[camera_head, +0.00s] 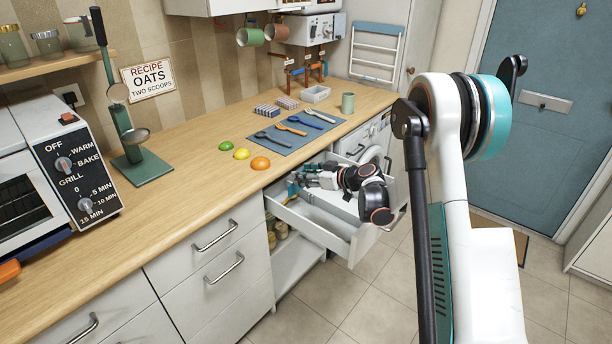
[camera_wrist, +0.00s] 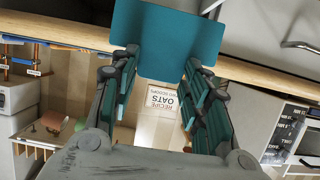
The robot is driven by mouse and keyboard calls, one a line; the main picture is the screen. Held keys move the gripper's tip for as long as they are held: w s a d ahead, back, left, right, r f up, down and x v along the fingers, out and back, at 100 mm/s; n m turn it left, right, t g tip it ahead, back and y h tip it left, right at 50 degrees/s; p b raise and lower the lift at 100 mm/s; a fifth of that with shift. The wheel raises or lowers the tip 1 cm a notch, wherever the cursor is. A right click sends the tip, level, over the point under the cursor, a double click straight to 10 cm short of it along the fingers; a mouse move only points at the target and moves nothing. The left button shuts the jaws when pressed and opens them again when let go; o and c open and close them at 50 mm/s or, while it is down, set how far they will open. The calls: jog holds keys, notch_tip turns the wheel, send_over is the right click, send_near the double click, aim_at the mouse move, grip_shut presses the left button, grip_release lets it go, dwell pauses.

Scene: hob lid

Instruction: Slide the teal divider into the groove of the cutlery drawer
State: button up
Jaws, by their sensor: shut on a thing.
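The teal divider (camera_wrist: 165,38) is a flat plate with rounded corners at the top middle of the wrist view. My gripper (camera_wrist: 162,60) is shut on it, one finger at each side. In the head view my gripper (camera_head: 302,180) is at the back left part of the open cutlery drawer (camera_head: 345,250), close to the worktop edge. Only a small teal piece of the divider (camera_head: 292,188) shows there. My arm covers much of the drawer. The groove is hidden, and I cannot tell whether the divider touches it.
The worktop edge lies right beside my gripper. On the worktop are a blue mat (camera_head: 290,140) with cutlery, a lime (camera_head: 226,146), a lemon (camera_head: 241,154) and an orange (camera_head: 261,163). Below the drawer is an open shelf space with jars (camera_head: 281,229). The floor in front is clear.

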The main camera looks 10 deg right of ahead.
jog(key=shift+f+b, duration=1.5)
jog(key=shift+f, duration=3.35)
jog(key=shift+f, duration=0.35)
